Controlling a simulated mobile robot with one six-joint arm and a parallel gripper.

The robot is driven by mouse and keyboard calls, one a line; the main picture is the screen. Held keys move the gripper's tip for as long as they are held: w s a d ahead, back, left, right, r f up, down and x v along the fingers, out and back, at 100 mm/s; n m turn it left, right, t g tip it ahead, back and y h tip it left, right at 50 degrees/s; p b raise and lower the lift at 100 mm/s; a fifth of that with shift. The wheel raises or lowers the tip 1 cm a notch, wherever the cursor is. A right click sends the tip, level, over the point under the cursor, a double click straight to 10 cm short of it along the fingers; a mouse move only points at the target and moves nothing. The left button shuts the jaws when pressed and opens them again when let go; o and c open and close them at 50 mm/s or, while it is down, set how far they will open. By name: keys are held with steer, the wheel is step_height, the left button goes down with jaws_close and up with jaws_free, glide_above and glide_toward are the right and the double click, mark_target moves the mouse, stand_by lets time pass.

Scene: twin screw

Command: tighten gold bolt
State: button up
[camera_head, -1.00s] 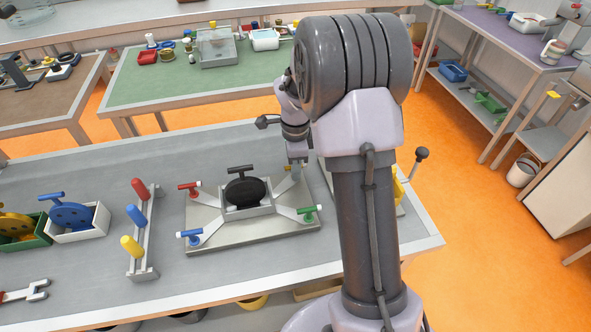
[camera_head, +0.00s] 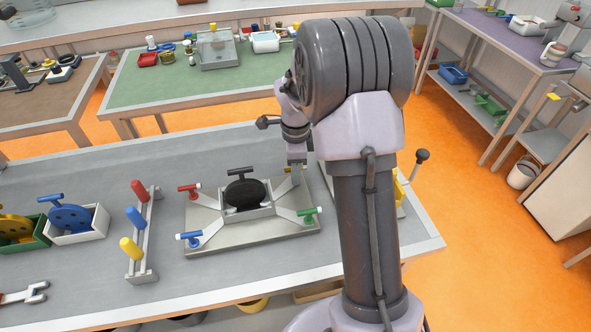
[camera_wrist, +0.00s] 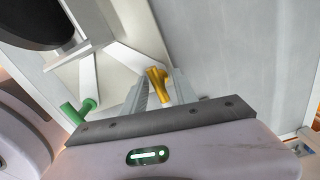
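The gold bolt (camera_wrist: 157,84) has a short T-shaped handle and stands at one arm end of the grey fixture plate (camera_head: 215,240). In the wrist view it lies between the two fingers of my gripper (camera_wrist: 160,88). The fingers are apart, with narrow gaps seeming to show beside the bolt, so I see no firm hold. In the head view my gripper (camera_head: 296,172) points down at the plate's back right corner, and only a small patch of gold shows beside it. My arm hides part of that corner.
Red (camera_head: 189,189), blue (camera_head: 190,238) and green (camera_head: 310,215) bolts stand at the plate's other corners. A black handwheel (camera_head: 245,193) sits in the middle. A rack with coloured handles (camera_head: 140,240) stands at left. A black-knobbed lever (camera_head: 421,156) rises at right.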

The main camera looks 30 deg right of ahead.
step_height(320, 180, up, 18)
steer(key=p, duration=0.5)
steer(key=shift+f+p, duration=0.25)
steer(key=shift+p, duration=0.15)
steer(key=s+a+r+n+t+y+b, duration=0.1)
steer(key=s+a+r+n+t+b, duration=0.15)
steer(key=s+a+n, duration=0.45)
steer(key=s+a+r+n+t+b, duration=0.25)
steer(key=s+a+n, duration=0.25)
steer(key=s+a, duration=0.3)
steer(key=s+a+f+n, duration=0.1)
steer(key=s+n, duration=0.2)
steer(key=s, duration=0.1)
steer(key=s+a+f+n+y+b, duration=0.1)
steer(key=s+a+f+n, duration=0.1)
steer(key=s+n, duration=0.1)
steer(key=shift+s+a+f+n+t+b, duration=0.3)
steer(key=shift+s+t, duration=0.1)
steer(key=shift+s, duration=0.1)
